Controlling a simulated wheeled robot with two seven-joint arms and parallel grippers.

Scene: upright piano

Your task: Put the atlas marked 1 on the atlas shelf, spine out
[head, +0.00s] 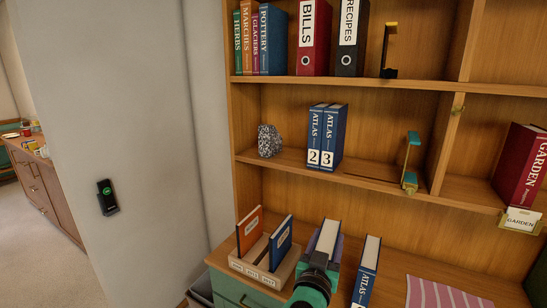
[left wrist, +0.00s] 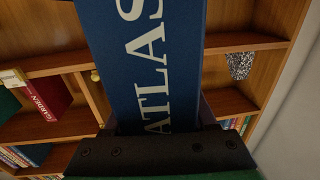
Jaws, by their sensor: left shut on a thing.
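My left gripper (head: 321,262) is shut on a blue atlas (head: 327,238), held upright low in front of the bookcase. In the left wrist view this held atlas (left wrist: 152,65) shows its spine with the word ATLAS; its number is hidden. The atlas shelf (head: 375,178) is the middle one. Atlas 2 (head: 314,138) and atlas 3 (head: 333,138) stand on it side by side, spines out. Another blue atlas (head: 367,270) stands upright below, right of my gripper, its number out of view. My right gripper is not in view.
A grey speckled stone (head: 269,141) sits left of the atlases, with bare shelf between. A teal and gold bookend (head: 410,162) stands to their right, across a gap. A wooden divider (head: 262,262) with orange and blue books is beside my gripper.

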